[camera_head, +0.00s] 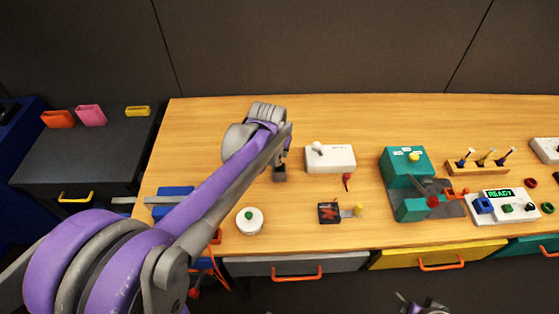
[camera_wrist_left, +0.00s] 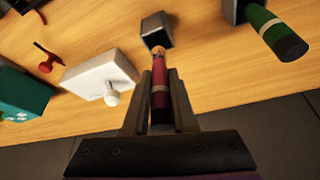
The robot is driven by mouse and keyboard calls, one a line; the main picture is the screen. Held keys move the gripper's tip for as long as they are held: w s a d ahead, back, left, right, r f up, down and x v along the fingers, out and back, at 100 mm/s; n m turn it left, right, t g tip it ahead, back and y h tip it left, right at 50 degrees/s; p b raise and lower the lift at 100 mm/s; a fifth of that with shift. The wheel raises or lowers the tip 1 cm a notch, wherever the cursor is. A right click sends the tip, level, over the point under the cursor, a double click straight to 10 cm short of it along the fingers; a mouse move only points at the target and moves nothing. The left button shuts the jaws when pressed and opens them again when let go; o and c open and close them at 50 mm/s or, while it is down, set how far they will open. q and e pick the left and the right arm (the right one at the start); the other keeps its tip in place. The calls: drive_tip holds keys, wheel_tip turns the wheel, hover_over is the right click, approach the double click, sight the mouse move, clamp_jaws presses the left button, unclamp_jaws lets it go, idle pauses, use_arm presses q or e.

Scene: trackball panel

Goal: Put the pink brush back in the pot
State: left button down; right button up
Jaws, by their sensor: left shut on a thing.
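My left gripper (camera_wrist_left: 160,92) is shut on the pink brush (camera_wrist_left: 160,85), gripping its dark pink handle. The brush's tan far end points at a small dark grey square pot (camera_wrist_left: 155,26) and overlaps its near rim in the left wrist view. I cannot tell whether the end is inside the pot or just above it. In the head view the left gripper (camera_head: 285,140) is over the workbench, with the grey pot (camera_head: 279,173) just below it; the brush is mostly hidden there. A part that seems to be my right gripper (camera_head: 420,304) shows at the bottom edge, its fingers unclear.
A second grey pot (camera_wrist_left: 230,10) holding a green brush (camera_wrist_left: 270,30) stands to the right in the wrist view. A white box with a joystick (camera_head: 330,158) is right of the pot. A round white button (camera_head: 250,221) and teal machine (camera_head: 404,165) stand on the bench.

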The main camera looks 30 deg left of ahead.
sight(278, 158)
use_arm(q)
drive_tip(key=shift+w+f, duration=0.1)
drive_tip(key=shift+f, duration=1.9)
drive_tip(key=shift+f+b, duration=0.2)
drive_tip(key=shift+b, duration=0.1)
drive_tip(key=c, duration=0.7)
unclamp_jaws()
drive_tip(key=shift+r, duration=0.1)
